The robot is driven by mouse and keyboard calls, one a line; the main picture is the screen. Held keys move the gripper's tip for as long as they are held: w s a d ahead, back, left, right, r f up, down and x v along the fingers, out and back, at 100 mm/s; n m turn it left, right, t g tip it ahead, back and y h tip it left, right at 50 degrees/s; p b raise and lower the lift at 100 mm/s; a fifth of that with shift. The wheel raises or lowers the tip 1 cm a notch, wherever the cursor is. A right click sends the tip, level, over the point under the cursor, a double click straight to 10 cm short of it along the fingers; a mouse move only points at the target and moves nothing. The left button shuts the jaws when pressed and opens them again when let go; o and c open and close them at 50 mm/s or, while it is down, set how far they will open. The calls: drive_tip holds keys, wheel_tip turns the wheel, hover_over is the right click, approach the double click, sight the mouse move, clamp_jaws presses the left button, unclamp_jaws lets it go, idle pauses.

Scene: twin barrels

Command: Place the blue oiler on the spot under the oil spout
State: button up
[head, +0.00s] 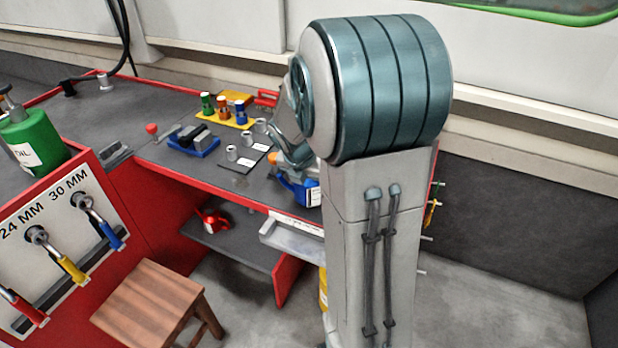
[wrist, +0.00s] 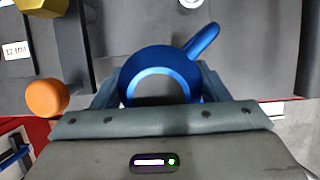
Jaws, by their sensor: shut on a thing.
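The blue oiler (wrist: 150,68) sits between the fingers of my gripper (wrist: 160,85) in the wrist view, seen from above. Its spout points up and to the right. My gripper is shut on it. In the head view the oiler (head: 298,190) shows as a blue body just below my gripper (head: 290,168), near the workbench's front edge; my arm hides part of it. I cannot tell whether it touches the bench. A black hose ends in a dark fitting (head: 68,88) at the bench's far left; I cannot tell whether this is the oil spout.
The workbench (head: 110,120) has red edges. On it are a blue tray (head: 190,142), a yellow tray (head: 240,122) with coloured cylinders and several metal sockets (head: 232,153). A green oil bottle (head: 32,135) stands at left. A wooden stool (head: 150,303) stands in front. An orange knob (wrist: 47,98) is near my gripper.

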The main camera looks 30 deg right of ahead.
drive_tip(key=shift+f, duration=0.45)
drive_tip(key=o, duration=1.2)
